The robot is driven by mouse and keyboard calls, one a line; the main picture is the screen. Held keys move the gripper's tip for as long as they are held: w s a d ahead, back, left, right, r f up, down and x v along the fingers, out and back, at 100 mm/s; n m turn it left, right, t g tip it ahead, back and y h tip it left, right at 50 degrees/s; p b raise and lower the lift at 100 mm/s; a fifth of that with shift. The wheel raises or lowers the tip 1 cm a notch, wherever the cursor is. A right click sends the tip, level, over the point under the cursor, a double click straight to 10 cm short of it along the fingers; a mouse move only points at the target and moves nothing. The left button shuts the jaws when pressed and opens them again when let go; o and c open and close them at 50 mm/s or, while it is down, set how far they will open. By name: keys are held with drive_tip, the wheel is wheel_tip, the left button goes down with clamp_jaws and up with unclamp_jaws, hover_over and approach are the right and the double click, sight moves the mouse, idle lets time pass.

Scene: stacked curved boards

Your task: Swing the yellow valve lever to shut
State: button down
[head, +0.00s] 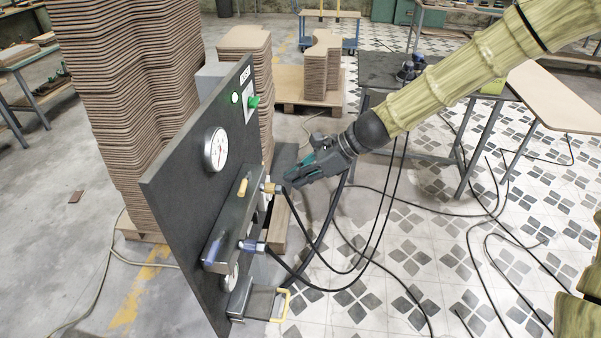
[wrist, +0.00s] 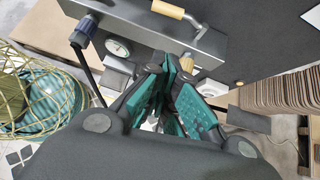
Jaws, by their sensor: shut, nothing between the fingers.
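The yellow valve lever (head: 243,188) is a short yellow grip on the metal box (head: 231,225) fixed to the dark upright panel. In the wrist view the lever (wrist: 168,9) lies along the box at the top edge, slightly tilted. My gripper (head: 288,178), dark with teal pads, is shut and empty, to the right of the panel and apart from the lever. In the wrist view its fingertips (wrist: 175,68) are below the lever, near a yellow hose fitting (wrist: 187,62). The lever's pivot is not clear.
The panel (head: 185,170) also carries a gauge (head: 215,149), a green button (head: 253,101) and a blue hose connector (head: 252,246). Black hoses (head: 327,288) loop beside it. A yellow U-shaped handle (head: 284,304) sticks out low down. Stacked curved boards (head: 130,100) stand behind. Tiled floor lies right.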

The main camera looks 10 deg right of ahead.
drive_tip(key=shift+w+a+f+p, duration=0.3)
drive_tip(key=shift+a+f+p, duration=0.25)
drive_tip(key=shift+a, duration=0.9)
drive_tip(key=shift+w+a+f+p, duration=0.4)
drive_tip(key=shift+a+f, duration=0.3)
drive_tip(key=shift+a, duration=0.8)
drive_tip(key=shift+w+a+f+p, duration=0.25)
drive_tip(key=shift+a+f+p, duration=0.3)
drive_tip(key=shift+a, duration=0.9)
drive_tip(key=shift+f, duration=0.1)
drive_tip(key=shift+s+a, duration=0.1)
drive_tip(key=shift+a, duration=0.75)
drive_tip(key=shift+r, duration=0.2)
drive_tip(key=shift+d+f, duration=0.1)
drive_tip(key=shift+d, duration=0.35)
drive_tip(key=s+d+r+b, duration=0.1)
drive_tip(key=s+d+r, duration=0.2)
drive_tip(key=d, duration=0.7)
drive_tip(key=shift+s+d+r, duration=0.2)
drive_tip(key=shift+d+r, duration=0.05)
drive_tip(key=shift+r, duration=0.95)
